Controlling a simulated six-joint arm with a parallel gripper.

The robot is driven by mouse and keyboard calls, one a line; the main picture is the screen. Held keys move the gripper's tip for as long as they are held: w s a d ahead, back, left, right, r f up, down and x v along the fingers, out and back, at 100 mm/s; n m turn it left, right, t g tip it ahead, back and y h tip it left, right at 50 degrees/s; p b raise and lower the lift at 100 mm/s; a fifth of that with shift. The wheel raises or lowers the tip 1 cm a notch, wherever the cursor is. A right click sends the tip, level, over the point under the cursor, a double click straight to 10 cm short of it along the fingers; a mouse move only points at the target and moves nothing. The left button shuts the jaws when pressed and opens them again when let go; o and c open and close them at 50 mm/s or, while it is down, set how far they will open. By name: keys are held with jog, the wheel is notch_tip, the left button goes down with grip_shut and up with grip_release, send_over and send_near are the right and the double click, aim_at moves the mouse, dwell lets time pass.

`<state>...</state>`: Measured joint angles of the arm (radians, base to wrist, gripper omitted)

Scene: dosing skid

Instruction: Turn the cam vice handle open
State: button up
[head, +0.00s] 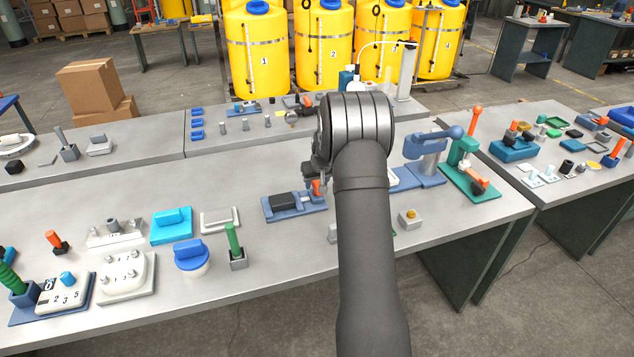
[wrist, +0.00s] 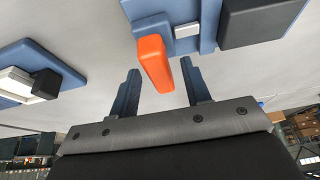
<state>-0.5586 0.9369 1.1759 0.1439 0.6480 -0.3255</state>
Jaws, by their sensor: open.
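The cam vice (head: 290,207) is a blue base with a dark block, standing on the grey bench, left of my arm in the head view. Its orange handle (head: 316,187) is at the right end of the base, partly hidden by my wrist. In the wrist view the orange handle (wrist: 154,62) points toward the camera, with the blue vice body (wrist: 185,12) and dark block (wrist: 258,22) beyond. My gripper (wrist: 160,68) is open, its two dark blue fingers on either side of the handle's near end. Gaps show on both sides of the handle; I see no contact.
A blue plate with a white and black part (wrist: 38,75) is to the left in the wrist view. In the head view a blue clamp fixture (head: 430,160) and a green stand with orange levers (head: 470,178) stand right of my arm. A green-handled block (head: 236,250) stands front left.

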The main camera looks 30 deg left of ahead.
grip_shut()
jog(key=shift+m, duration=0.3)
jog(key=m+h, duration=0.1)
jog(key=m, duration=0.2)
jog(key=shift+s+a+t, duration=0.1)
jog(key=shift+a+t, duration=0.05)
jog(key=shift+t, duration=0.25)
jog(key=m+h, duration=0.2)
jog(key=m, duration=0.3)
jog(key=shift+a+m, duration=0.1)
jog(key=shift+m, duration=0.3)
jog(key=m+h, duration=0.2)
jog(key=m, duration=0.2)
jog(key=shift+a+m, duration=0.1)
jog(key=shift+m, duration=0.2)
jog(key=shift+a+f+m+g+h, duration=0.1)
jog(key=shift+m+g+h, duration=0.45)
jog(key=shift+m, duration=1.35)
